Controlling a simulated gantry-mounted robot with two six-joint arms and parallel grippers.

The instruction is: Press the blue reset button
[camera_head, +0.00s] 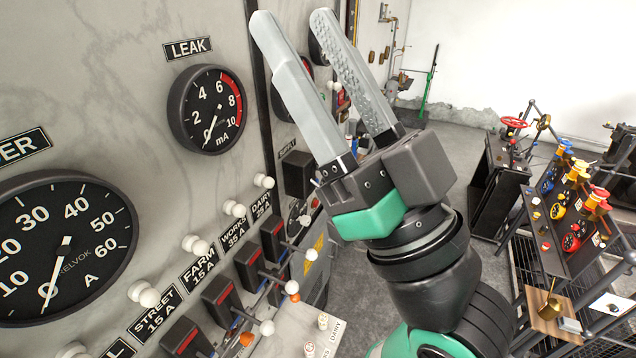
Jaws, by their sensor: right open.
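My right gripper (294,20) is large in the foreground. Its two long grey fingers are spread apart and point up and to the left, with nothing between them. They are in front of the marble switchboard panel (120,60) and hide part of its far section. A small blue part (353,145) shows just beyond the fingers, near the gripper body; I cannot tell whether it is the reset button. No button marked as reset can be made out. My left gripper is not in view.
The panel carries a LEAK gauge (207,109), a large ammeter (62,246), white knobs and a row of lever switches (233,303). A rack (540,225) with coloured parts stands at the right. Grey floor (455,150) lies open behind the gripper.

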